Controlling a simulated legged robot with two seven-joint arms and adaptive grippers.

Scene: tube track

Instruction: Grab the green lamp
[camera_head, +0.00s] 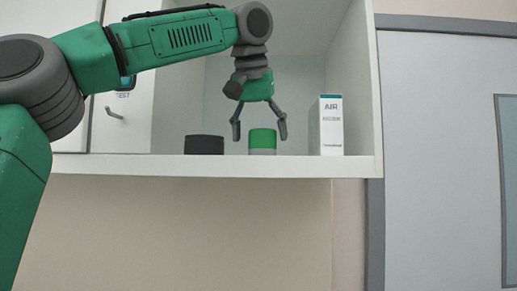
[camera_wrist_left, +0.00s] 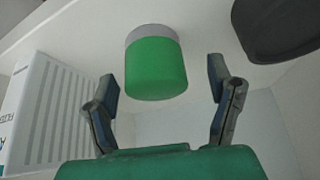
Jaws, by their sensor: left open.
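The green lamp (camera_head: 262,140) is a short green cylinder with a grey base, standing upright on the shelf of the open white cabinet. It also shows in the left wrist view (camera_wrist_left: 155,68), ahead of and between the two fingers. My left gripper (camera_head: 259,132) is open, with its fingers pointing down on either side of the lamp's top in the head view. In the left wrist view (camera_wrist_left: 164,88) gaps show between the lamp and both fingers, and nothing is held. My right gripper is in neither view.
A dark round object (camera_head: 204,145) stands on the shelf left of the lamp. A white box marked AIR (camera_head: 327,125) stands to the right, near the cabinet's side wall. The shelf's front edge (camera_head: 220,165) runs below them. A grey door is further right.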

